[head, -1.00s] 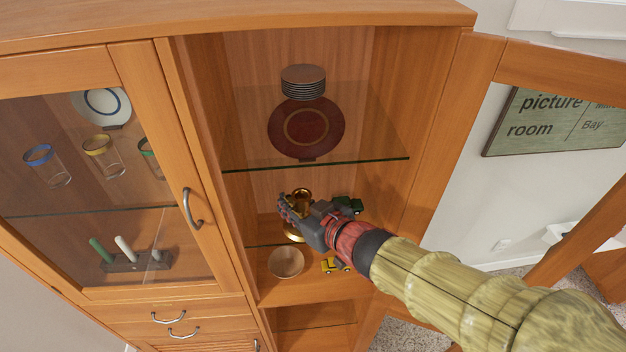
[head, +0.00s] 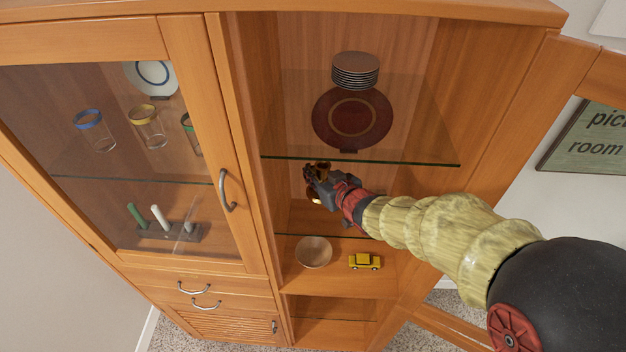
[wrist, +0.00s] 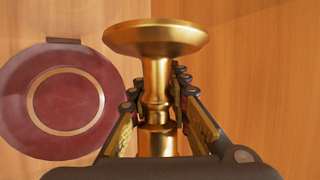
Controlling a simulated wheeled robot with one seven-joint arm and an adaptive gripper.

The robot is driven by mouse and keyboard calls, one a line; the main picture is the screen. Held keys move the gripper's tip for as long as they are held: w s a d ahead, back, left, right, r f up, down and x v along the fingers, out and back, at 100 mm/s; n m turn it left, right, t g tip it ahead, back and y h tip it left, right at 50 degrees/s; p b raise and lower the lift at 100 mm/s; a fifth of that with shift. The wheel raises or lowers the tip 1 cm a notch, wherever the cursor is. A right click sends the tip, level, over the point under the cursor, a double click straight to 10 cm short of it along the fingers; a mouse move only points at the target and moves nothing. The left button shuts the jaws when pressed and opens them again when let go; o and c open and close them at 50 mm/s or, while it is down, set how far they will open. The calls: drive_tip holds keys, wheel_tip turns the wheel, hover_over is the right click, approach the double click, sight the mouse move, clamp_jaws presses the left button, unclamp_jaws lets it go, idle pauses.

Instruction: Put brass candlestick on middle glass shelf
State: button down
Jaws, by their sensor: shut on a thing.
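A lower glass edge (head: 300,236) shows beneath. My gripper and arm hide part of the candlestick.
A wooden bowl (head: 313,252) and yellow toy car (head: 365,261) sit lower down. The open door (head: 560,95) is at right; a closed glass door (head: 120,220) is at left.

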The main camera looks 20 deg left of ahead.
drive_tip(key=shift+w+a+f, duration=0.3)
drive_tip(key=shift+w+f, duration=0.1)
drive_tip(key=shift+f, duration=0.1)
drive_tip(key=shift+w+f, duration=0.1)
drive_tip(key=shift+f, duration=1.45)
drive_tip(key=shift+f, duration=0.1)
drive_tip(key=c, duration=2.2)
unclamp_jaws()
drive_tip(key=shift+f, duration=0.2)
drive_tip(key=o, duration=0.6)
drive_tip(key=shift+c, duration=0.2)
drive_tip(key=shift+r, duration=0.1)
